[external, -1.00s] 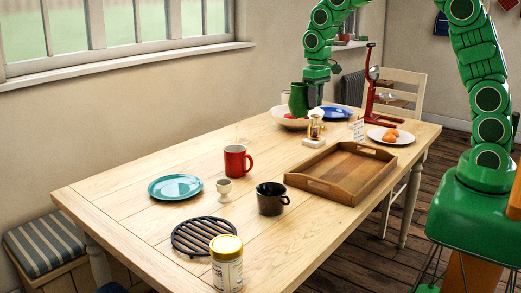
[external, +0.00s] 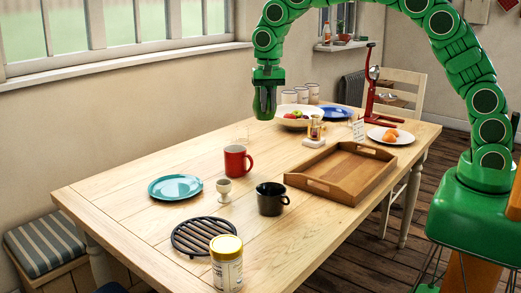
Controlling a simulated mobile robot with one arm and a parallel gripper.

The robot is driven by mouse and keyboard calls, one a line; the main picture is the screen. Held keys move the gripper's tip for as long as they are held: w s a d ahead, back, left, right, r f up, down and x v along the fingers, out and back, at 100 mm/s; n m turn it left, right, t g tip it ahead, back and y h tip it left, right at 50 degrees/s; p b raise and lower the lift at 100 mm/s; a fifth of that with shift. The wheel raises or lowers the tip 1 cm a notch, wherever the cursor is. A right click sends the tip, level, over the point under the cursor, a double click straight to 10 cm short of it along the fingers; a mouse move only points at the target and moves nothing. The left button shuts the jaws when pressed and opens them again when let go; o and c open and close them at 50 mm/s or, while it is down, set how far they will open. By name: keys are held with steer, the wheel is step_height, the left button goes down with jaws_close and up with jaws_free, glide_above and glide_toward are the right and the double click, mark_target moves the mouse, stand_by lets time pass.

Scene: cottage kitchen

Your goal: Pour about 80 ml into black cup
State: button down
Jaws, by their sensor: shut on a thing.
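The black cup (external: 271,201) stands upright on the table, in front of the red mug and left of the wooden tray. I cannot see how much is in it. My gripper (external: 266,88) is shut on a green jug (external: 260,108), partly hidden by the dark fingers. The jug is held up in the air above the far left side of the table, well behind the cup and apart from it. It looks roughly upright.
Near the cup are a red mug (external: 236,160), a white egg cup (external: 224,190), a black trivet (external: 203,235) and a yellow-lidded jar (external: 227,262). A wooden tray (external: 342,150) lies to the right. A fruit bowl (external: 299,122) and several canisters stand behind.

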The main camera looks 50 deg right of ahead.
steer(key=s+a+f+m, duration=0.1)
steer(key=s+a+m, duration=0.25)
steer(key=a, duration=0.75)
steer(key=s+a+m, duration=0.2)
steer(key=s+a, duration=0.3)
steer(key=a, duration=0.7)
steer(key=s+a+f+m, duration=0.1)
steer(key=s+a+m, duration=0.3)
steer(key=a, duration=0.7)
step_height(320, 180, down, 14)
steer(key=shift+s+a+r+n, duration=0.15)
steer(key=shift+s+r+n, duration=0.05)
steer(key=shift+n, duration=0.15)
steer(key=d+r+y, duration=0.4)
steer(key=d+y, duration=0.4)
steer(key=y, duration=0.3)
steer(key=shift+w+d+r+p, duration=0.15)
steer(key=shift+w+d+p, duration=0.1)
steer(key=shift+d+p, duration=0.05)
steer(key=shift+d+r+y, duration=0.45)
steer(key=shift+r+y, duration=0.15)
steer(key=shift+y, duration=0.2)
